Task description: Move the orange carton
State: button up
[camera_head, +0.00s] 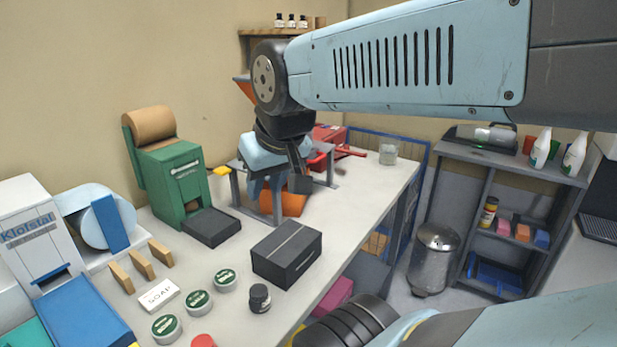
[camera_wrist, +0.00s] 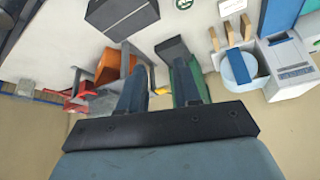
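An orange box-like thing (camera_head: 291,203), which looks like the orange carton, sits on the bench under a grey metal stand (camera_head: 333,165). The stand and my arm hide part of it. In the wrist view the orange thing (camera_wrist: 109,67) lies left of my fingers, apart from them. My gripper (camera_head: 282,184) is over the bench at the stand, pointing down. In the wrist view its two fingers (camera_wrist: 152,72) are spread, with nothing seen held between them.
A green dispenser (camera_head: 173,182) and dark tray (camera_head: 211,228) stand left of the stand. A black box (camera_head: 287,252) is in front. Tins, soap and wooden blocks lie nearer. A red toolbox (camera_head: 330,135) is behind. A grey shelf (camera_head: 487,165) and metal bin (camera_head: 433,262) stand right.

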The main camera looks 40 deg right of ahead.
jog(key=m+y, duration=0.9)
jog(key=m, duration=1.3)
send_near(292, 205)
jog(key=s+a+r, duration=0.4)
jog(key=a+r, duration=0.3)
jog(key=a, duration=0.1)
jog(key=d+f+m+t, duration=0.2)
jog(key=d+m+t, duration=0.2)
jog(key=d, duration=0.5)
jog(key=shift+w+f+m+y, duration=0.3)
jog(key=shift+f+m, duration=0.1)
jog(key=shift+m, duration=0.2)
jog(key=x, duration=1.3)
jog(key=shift+w+a+f, duration=0.2)
jog(key=shift+a, duration=0.05)
jog(key=shift+c, duration=0.3)
grip_shut()
